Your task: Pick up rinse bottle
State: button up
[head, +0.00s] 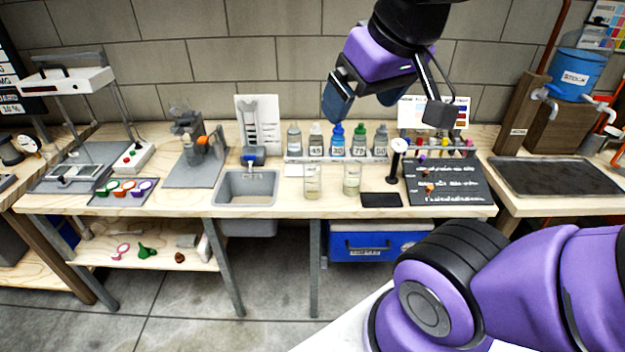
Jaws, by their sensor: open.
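A row of several small bottles stands upright along the back of the middle bench, on a light strip. It includes a grey bottle (294,141) at the left end, a pale one (316,143), a blue one (338,141), a green-capped one (359,141) and another grey one (380,142). The labels are too small to read surely, so I cannot tell which is the rinse bottle. My gripper (390,104) is open and empty, its fingers wide apart, in the air above the right part of this row. It touches no bottle in view.
Two clear beakers (312,182) (352,180) stand in front of the bottles. A sink (246,187) lies to the left.

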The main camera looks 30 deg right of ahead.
aim_at(294, 133)
jog(key=j+z, duration=0.1)
jog(key=z, duration=0.9)
jog(key=i+j+z, duration=0.15)
jog(key=j+z, duration=0.25)
jog(key=j, duration=0.15)
jog(key=j+z, duration=0.4)
jog(key=j, duration=0.2)
jog(key=j+z, duration=0.4)
jog(key=j, duration=0.85)
jog(key=k+j, duration=0.1)
jog(key=j, duration=0.5)
jog(key=z, duration=0.05)
